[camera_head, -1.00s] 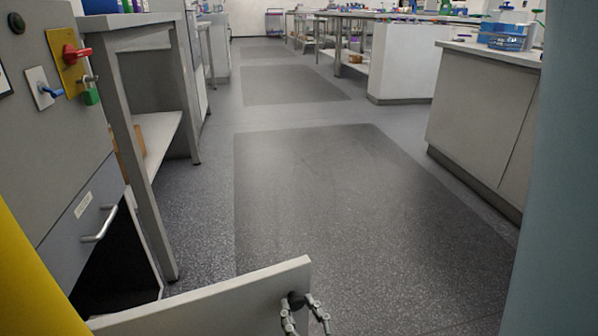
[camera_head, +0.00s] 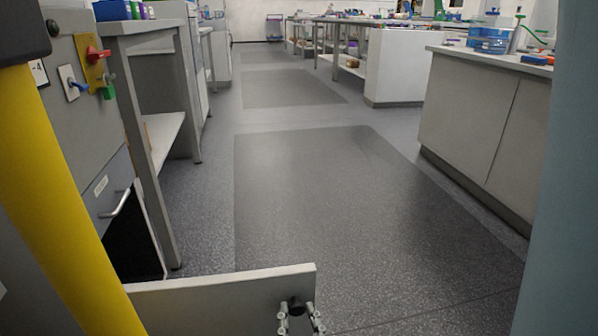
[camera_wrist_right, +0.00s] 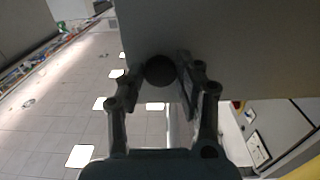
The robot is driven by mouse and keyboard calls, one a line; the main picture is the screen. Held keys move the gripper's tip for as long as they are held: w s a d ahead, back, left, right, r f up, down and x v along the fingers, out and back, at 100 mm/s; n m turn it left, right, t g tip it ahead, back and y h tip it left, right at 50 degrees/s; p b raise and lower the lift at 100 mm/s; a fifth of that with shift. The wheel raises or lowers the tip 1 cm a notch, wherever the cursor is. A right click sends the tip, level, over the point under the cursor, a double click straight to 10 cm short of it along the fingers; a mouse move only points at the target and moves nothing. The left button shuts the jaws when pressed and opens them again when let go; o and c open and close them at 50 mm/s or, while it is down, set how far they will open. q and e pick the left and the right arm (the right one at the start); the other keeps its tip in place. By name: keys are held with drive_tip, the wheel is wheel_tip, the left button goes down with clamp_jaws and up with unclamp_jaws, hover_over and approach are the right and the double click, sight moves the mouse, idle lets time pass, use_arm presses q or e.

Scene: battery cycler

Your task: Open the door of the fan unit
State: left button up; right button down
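The fan unit door (camera_head: 225,300) is a pale grey panel, swung out from the cabinet into the aisle at the bottom of the head view. A black round knob (camera_head: 296,305) sits near its free end. My right gripper (camera_head: 299,318) is at this knob. The dark opening (camera_head: 135,247) of the unit shows behind the door. My left gripper is not in view.
A white counter (camera_head: 480,130) lies at right. The aisle floor (camera_head: 340,210) between is clear.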

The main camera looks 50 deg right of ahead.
drive_tip(key=c, duration=0.9)
unclamp_jaws()
wheel_tip(320, 180, up, 10)
